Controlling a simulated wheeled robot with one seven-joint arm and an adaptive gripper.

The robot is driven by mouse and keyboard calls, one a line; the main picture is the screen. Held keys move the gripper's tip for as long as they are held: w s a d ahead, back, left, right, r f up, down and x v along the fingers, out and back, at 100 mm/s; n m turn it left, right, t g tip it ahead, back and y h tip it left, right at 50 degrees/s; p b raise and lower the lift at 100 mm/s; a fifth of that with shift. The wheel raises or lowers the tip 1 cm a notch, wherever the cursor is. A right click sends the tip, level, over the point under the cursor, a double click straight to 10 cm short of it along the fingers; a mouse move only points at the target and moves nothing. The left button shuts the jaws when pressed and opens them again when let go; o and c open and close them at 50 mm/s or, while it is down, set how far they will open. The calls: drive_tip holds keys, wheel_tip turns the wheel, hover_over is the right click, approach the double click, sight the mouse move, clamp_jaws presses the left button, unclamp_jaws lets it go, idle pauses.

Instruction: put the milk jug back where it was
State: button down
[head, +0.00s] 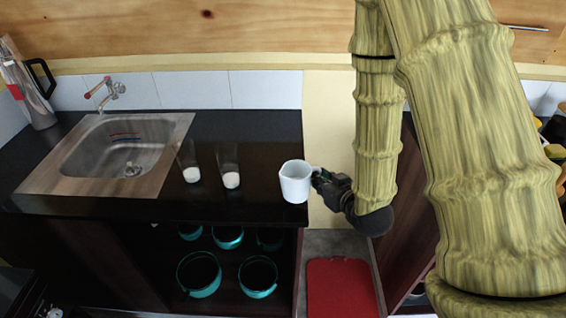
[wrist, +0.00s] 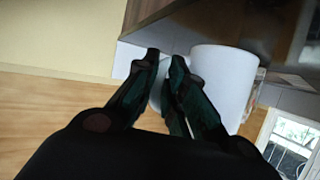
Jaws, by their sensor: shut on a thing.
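The white milk jug (head: 294,184) is at the right end of the black counter in the head view, upright or nearly so. My gripper (head: 318,181) comes from the right and is shut on the jug's handle side. In the wrist view the jug (wrist: 226,78) stands just beyond and right of my gripper's fingers (wrist: 166,68), which are close together around its handle. I cannot tell whether the jug's base touches the counter. The inside of the jug is mostly hidden.
Two clear glasses (head: 190,172) (head: 230,178) with a little white liquid stand left of the jug on the black counter (head: 150,208). A sink (head: 118,150) is further left. Teal pots (head: 259,292) sit on the shelf below. A red board (head: 340,290) lies low at right.

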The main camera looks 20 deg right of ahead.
drive_tip(key=w+b, duration=0.1)
drive_tip(key=b, duration=0.2)
drive_tip(key=shift+w+d+f+b, duration=0.2)
drive_tip(key=shift+w+b, duration=0.15)
drive_tip(key=shift+w+a+b, duration=0.1)
drive_tip(key=shift+w+b, duration=0.15)
drive_tip(key=shift+b, duration=0.3)
drive_tip(key=w+p, duration=0.1)
drive_tip(key=w, duration=0.3)
drive_tip(key=w+a+p, duration=0.1)
drive_tip(key=w+p, duration=0.1)
drive_tip(key=w, duration=0.2)
drive_tip(key=w+p, duration=0.1)
drive_tip(key=w, duration=0.3)
drive_tip(key=shift+w+a+f, duration=0.3)
drive_tip(key=shift+w+f, duration=0.05)
drive_tip(key=shift+w+f+p, duration=0.2)
drive_tip(key=shift+p, duration=0.15)
drive_tip(key=shift+f+p, duration=0.65)
drive_tip(key=shift+f, duration=1)
drive_tip(key=shift+f, duration=0.1)
drive_tip(key=c, duration=1.5)
unclamp_jaws()
